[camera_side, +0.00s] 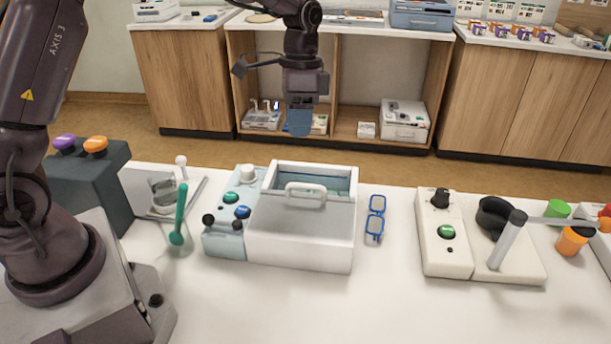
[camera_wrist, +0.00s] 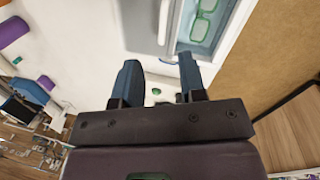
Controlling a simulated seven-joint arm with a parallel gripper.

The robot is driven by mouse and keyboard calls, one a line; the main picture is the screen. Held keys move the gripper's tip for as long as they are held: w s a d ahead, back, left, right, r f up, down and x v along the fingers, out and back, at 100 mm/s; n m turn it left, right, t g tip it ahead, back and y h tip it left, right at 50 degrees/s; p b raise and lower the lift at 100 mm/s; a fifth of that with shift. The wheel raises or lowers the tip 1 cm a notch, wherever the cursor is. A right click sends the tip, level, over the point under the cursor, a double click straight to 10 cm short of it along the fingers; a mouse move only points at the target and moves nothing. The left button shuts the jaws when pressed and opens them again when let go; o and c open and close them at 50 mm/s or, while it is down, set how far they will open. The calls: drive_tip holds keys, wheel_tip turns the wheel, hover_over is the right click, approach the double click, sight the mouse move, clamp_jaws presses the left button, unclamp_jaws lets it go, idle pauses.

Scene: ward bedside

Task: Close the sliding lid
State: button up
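The white box (camera_side: 300,245) stands on the table in the side view. Its grey sliding lid (camera_side: 285,209) carries a white arched handle (camera_side: 305,188). The lid covers the near part, and a strip at the far side is open, showing a teal interior. In the wrist view, the lid (camera_wrist: 143,25) and handle (camera_wrist: 165,20) are at the top, beside the opening, where green-framed glasses (camera_wrist: 204,18) show. My gripper (camera_side: 299,128) hangs above and beyond the box, apart from it, in the side view. The wrist view shows its two blue fingers (camera_wrist: 160,78) apart with nothing between them.
A light-blue panel (camera_side: 222,240) with knobs and buttons adjoins the box's left side. A green spoon (camera_side: 179,225) is farther left. Blue glasses (camera_side: 375,219) lie right of the box. A white device (camera_side: 445,250) stands farther right. Bare table lies in front.

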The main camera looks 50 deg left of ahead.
drive_tip(key=w+r+m, duration=0.1)
drive_tip(key=w+m, duration=0.1)
drive_tip(key=m, duration=0.1)
hover_over(303, 204)
drive_tip(key=w+a, duration=0.1)
drive_tip(key=w, duration=0.1)
drive_tip(key=f, duration=1.2)
drive_tip(key=shift+s+a+f, duration=0.2)
clamp_jaws()
